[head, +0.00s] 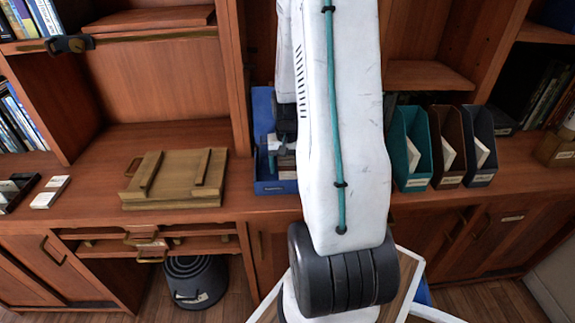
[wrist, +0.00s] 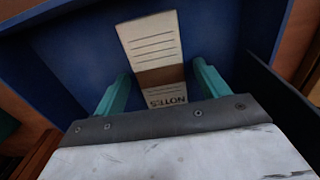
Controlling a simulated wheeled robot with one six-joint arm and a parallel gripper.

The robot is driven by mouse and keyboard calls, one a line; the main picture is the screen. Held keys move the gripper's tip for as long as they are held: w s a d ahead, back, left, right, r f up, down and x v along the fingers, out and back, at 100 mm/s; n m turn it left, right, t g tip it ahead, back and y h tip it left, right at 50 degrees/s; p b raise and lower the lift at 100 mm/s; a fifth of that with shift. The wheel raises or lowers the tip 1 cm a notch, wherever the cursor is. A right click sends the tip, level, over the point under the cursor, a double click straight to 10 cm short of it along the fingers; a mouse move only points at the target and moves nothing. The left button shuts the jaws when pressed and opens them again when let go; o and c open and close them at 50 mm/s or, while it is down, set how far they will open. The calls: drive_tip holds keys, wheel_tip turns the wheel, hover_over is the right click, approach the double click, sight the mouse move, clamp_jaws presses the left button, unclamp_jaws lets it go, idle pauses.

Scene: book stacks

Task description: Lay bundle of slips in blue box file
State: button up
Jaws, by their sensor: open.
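The blue box file (head: 275,187) stands on the wooden counter, left of my arm, which hides its right part. In the wrist view its blue inside (wrist: 85,55) fills most of the picture. The bundle of slips (wrist: 152,45), cream with ruled lines, a brown band and the word NOTES, lies against the blue surface inside the box. My gripper (wrist: 161,74) is open, with its teal fingers on either side of the bundle's near part and a gap showing at each side. In the head view my gripper is at the box, mostly hidden by the arm.
Teal, brown and dark file holders (head: 447,148) stand right of my arm. A wooden board with two battens (head: 175,178) lies on the counter to the left. Shelf uprights stand close behind the box. A dark bin (head: 195,282) is below.

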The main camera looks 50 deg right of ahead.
sight(287, 169)
wheel_tip(287, 169, up, 12)
drive_tip(key=a+r+n, duration=0.4)
drive_tip(key=a+r, duration=0.5)
drive_tip(key=a, duration=0.6)
drive_tip(key=s+a+r+n, duration=0.2)
drive_tip(key=s+a+n, duration=0.1)
drive_tip(key=s+a, duration=0.3)
drive_tip(key=s+a+r+n+t, duration=0.1)
drive_tip(key=s+a+r+n, duration=0.2)
drive_tip(key=s+a, duration=0.3)
drive_tip(key=a, duration=0.3)
drive_tip(key=shift+s+a, duration=0.2)
drive_tip(key=shift+s, duration=0.15)
